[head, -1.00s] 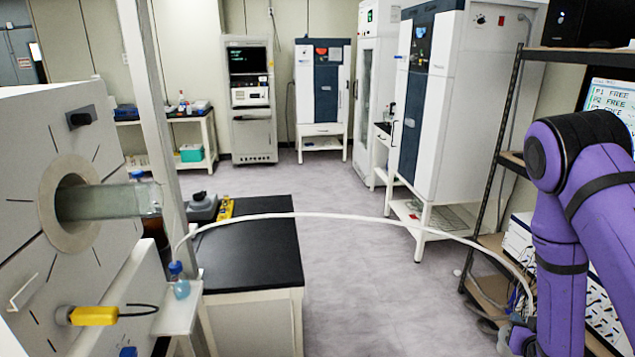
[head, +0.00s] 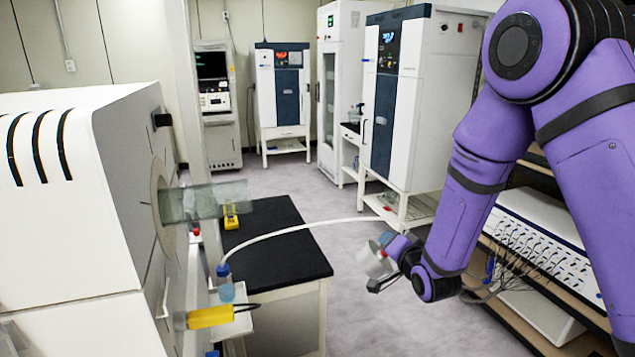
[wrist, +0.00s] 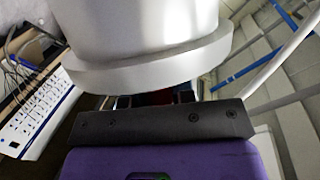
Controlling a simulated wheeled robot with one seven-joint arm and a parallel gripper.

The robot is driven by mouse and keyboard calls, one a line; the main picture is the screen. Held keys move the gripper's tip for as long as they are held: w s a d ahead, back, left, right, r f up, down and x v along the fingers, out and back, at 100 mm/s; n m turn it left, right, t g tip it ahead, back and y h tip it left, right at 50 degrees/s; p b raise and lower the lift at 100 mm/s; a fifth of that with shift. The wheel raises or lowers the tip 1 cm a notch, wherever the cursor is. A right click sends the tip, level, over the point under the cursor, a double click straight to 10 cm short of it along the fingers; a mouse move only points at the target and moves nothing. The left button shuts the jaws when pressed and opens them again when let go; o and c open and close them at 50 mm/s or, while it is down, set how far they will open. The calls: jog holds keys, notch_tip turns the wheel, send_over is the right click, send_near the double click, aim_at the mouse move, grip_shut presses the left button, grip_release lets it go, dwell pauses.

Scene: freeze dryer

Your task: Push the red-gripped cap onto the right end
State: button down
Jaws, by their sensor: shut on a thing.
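The cap (head: 372,259) is a pale grey-white round piece, held up in the air in front of my arm at right of centre. In the wrist view the cap (wrist: 145,40) fills the top, with its wide flange towards me. My gripper (wrist: 153,100) is shut on its grip, of which only a dark red bit shows between the fingers. The right end belongs to a greenish glass tube (head: 208,202) that sticks out of the white furnace's (head: 130,190) side at left. The cap is well apart from the tube, to its right.
A black-topped bench (head: 280,250) stands below and between tube and cap. A white hose (head: 310,223) arches across from a small blue-liquid bottle (head: 225,285). A yellow-handled tool (head: 210,317) is at the furnace's lower front. A shelf with a white instrument (head: 535,230) is at right.

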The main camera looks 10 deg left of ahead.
jog(key=s+a+r+m+y, duration=0.2)
jog(key=s+a+r+y, duration=0.1)
jog(key=a+r, duration=0.6)
jog(key=s+a+r+m+g+y, duration=0.1)
jog(key=s+a+r+m+y, duration=0.1)
jog(key=s+a+r, duration=0.4)
jog(key=shift+a+r+y, duration=0.8)
jog(key=shift+a+r, duration=1.1)
jog(key=shift+a, duration=0.85)
jog(key=shift+s+a, duration=0.25)
jog(key=shift+s+a, duration=0.25)
jog(key=shift+a, duration=0.2)
jog(key=shift+s+a, duration=0.2)
jog(key=shift+a, duration=0.25)
jog(key=shift+a, duration=0.15)
jog(key=shift+s+a, duration=0.35)
jog(key=shift+a, duration=0.25)
jog(key=shift+s+a, duration=0.3)
jog(key=shift+a, duration=0.3)
